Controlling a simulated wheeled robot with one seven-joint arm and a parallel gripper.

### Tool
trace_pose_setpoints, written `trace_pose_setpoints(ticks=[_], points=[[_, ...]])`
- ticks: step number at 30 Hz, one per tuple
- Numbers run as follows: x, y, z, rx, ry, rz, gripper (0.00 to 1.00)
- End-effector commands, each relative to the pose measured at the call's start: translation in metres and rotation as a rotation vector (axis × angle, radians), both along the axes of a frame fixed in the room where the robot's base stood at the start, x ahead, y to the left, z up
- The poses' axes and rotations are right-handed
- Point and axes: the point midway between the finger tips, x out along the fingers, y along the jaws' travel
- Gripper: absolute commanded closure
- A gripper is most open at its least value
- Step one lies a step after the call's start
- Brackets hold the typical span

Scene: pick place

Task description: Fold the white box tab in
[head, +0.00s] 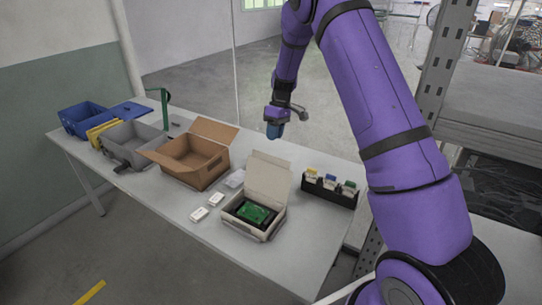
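The white box (258,222) stands on the table with its tall lid (269,178) raised at the back. A green circuit board (252,212) in dark packing lies inside it. The tab is too small to make out clearly at the lid's edge. My gripper (275,131) is above the table's back edge, above and behind the white box, apart from it. Its fingers are too small and dark to show whether they are open or shut.
An open brown cardboard box (192,165) stands left of the white box. A black holder with coloured cards (329,189) is to its right. Grey (126,140) and blue bins (82,116) stand at the far left.

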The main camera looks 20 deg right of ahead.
Motion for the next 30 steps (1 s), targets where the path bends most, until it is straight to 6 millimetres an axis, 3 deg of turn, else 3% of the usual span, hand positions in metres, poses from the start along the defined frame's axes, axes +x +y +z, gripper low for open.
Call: trace_pose_setpoints(ticks=[6,12,26,27,30], points=[[-0.008,0.011,-0.039,0.001,0.004,0.000,0.71],[-0.012,0.017,-0.065,-0.001,0.003,-0.001,0.71],[-0.014,0.021,-0.078,0.000,0.000,-0.001,0.71],[-0.014,0.021,-0.078,0.000,0.000,-0.001,0.74],[-0.014,0.021,-0.078,0.000,0.000,-0.001,0.97]])
